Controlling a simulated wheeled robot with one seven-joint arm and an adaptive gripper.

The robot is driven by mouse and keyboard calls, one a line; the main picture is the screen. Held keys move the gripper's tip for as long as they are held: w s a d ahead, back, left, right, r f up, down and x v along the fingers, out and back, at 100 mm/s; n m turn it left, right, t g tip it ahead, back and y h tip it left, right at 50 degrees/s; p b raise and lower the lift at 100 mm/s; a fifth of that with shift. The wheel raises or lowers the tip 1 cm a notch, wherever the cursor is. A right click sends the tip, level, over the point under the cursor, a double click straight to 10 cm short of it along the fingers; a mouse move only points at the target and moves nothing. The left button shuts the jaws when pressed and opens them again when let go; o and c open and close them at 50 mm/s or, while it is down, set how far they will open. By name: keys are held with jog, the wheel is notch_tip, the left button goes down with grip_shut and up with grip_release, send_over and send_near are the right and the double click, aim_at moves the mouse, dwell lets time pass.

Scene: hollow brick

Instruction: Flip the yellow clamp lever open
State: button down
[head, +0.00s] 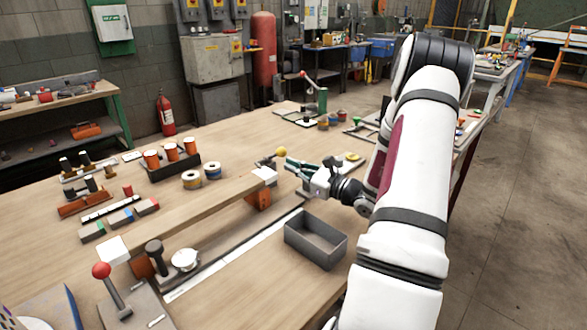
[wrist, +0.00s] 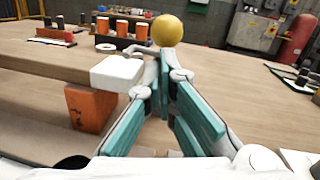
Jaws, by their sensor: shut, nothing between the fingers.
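The yellow clamp lever's ball knob (head: 281,152) is at the far end of the wooden plank. Its bent grey rod shows beside a white block (head: 264,175) on an orange clamp base (head: 258,198). In the wrist view the knob (wrist: 168,30) appears just beyond my fingertips, with the white block (wrist: 117,72) and orange base (wrist: 90,107) to their left. My gripper (head: 290,164) is shut and empty, just to the right of the knob. In the wrist view its teal-padded fingers (wrist: 165,66) converge at the tips. Whether they touch the knob or rod I cannot tell.
The wooden plank (head: 195,212) runs along the bench to a red-knobbed lever (head: 102,271) at the near left. Tape rolls (head: 191,179) and a rack of orange spools (head: 172,166) lie to the left.

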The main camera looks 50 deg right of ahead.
aim_at(285, 150)
jog(key=shift+r+g+p, duration=0.4)
jog(key=shift+r+p, duration=0.05)
jog(key=shift+p, duration=0.1)
jog(key=shift+r+p, duration=0.2)
jog(key=shift+p, duration=0.2)
jog(key=r+g+p, duration=0.1)
jog(key=p, duration=0.1)
jog(key=w+r+g+p, duration=0.1)
jog(key=r+g+p, duration=0.1)
jog(key=p, duration=0.1)
jog(key=shift+r+g, duration=0.3)
jog(key=w+r+g+p, duration=0.1)
jog(key=p, duration=0.1)
jog(key=w+r+g+p, duration=0.1)
jog(key=g+p, duration=0.1)
jog(key=shift+m, duration=0.4)
jog(key=shift+w+d+r, duration=0.1)
jog(key=shift+w+r, duration=0.35)
jog(key=shift+w, duration=0.35)
jog(key=shift+w+d+r, duration=0.1)
jog(key=shift+w+r, duration=0.35)
jog(key=shift+w, duration=0.35)
